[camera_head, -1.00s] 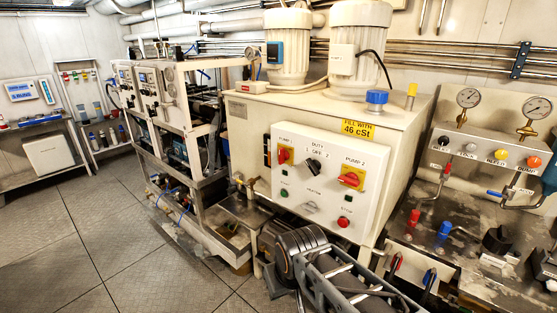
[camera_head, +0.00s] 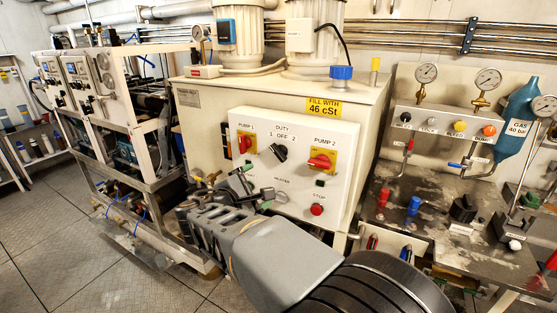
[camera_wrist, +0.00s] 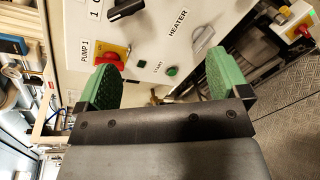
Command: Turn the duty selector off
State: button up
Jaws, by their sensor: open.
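The duty selector (camera_head: 279,152) is a black knob on the white control panel (camera_head: 262,198), under the labels 1, OFF and 2. Its handle sits at a slant, and I cannot tell for sure which mark it points at. In the wrist view the selector (camera_wrist: 126,9) is at the top edge, partly cut off, beyond the fingers. My gripper (camera_wrist: 162,78) is open and empty, with green finger pads apart. In the head view my gripper (camera_head: 240,185) is in front of the panel, below and left of the selector, apart from it.
The red pump 1 switch (camera_head: 245,143) is left of the selector and the red pump 2 switch (camera_head: 319,162) is right. The grey heater knob (camera_wrist: 203,38) and green start button (camera_wrist: 172,71) are near my fingers. A red stop button (camera_head: 317,209) is lower right.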

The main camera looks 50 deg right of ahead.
aim_at(277, 154)
jog(key=w+d, duration=0.1)
jog(key=d, duration=0.3)
jog(key=w+d+r+n+h, duration=0.1)
jog(key=w+d, duration=0.1)
jog(key=d, duration=0.3)
jog(key=w+d+r+t+h+p, duration=0.1)
jog(key=w+d, duration=0.1)
jog(key=d, duration=0.3)
jog(key=shift+d+r+n, duration=0.15)
jog(key=shift+r+n, duration=0.1)
jog(key=shift+n, duration=0.15)
jog(key=shift+c, duration=0.4)
jog(key=c, duration=0.9)
jog(key=shift+o, duration=0.2)
